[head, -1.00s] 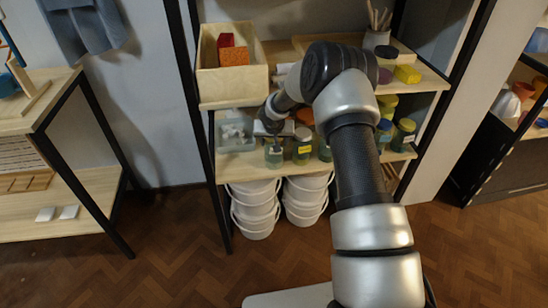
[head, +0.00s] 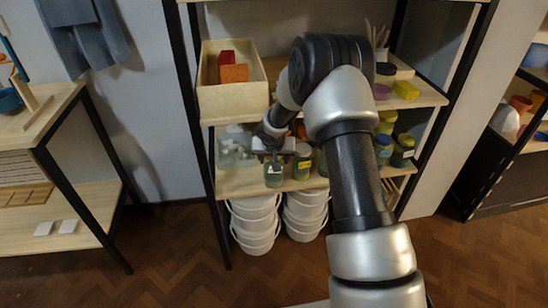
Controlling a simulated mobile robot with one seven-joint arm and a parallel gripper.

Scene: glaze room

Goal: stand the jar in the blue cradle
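A green glass jar (head: 274,177) with a pale label is at the front of the lower shelf board, left of the other jars. My gripper (head: 273,163) is over its top and appears shut on it. The fingers are small and partly merge with the jar, and I cannot tell whether its base touches the board. A blue rounded object (head: 9,101) is on the left table at the picture's edge; I cannot tell whether it is the blue cradle.
More jars (head: 302,162) stand close to the right. A clear bin (head: 233,150) is left, a wooden box (head: 230,95) above. White buckets (head: 256,222) are below. The left table (head: 50,108) has a wooden stand. Open floor (head: 170,245) lies in front.

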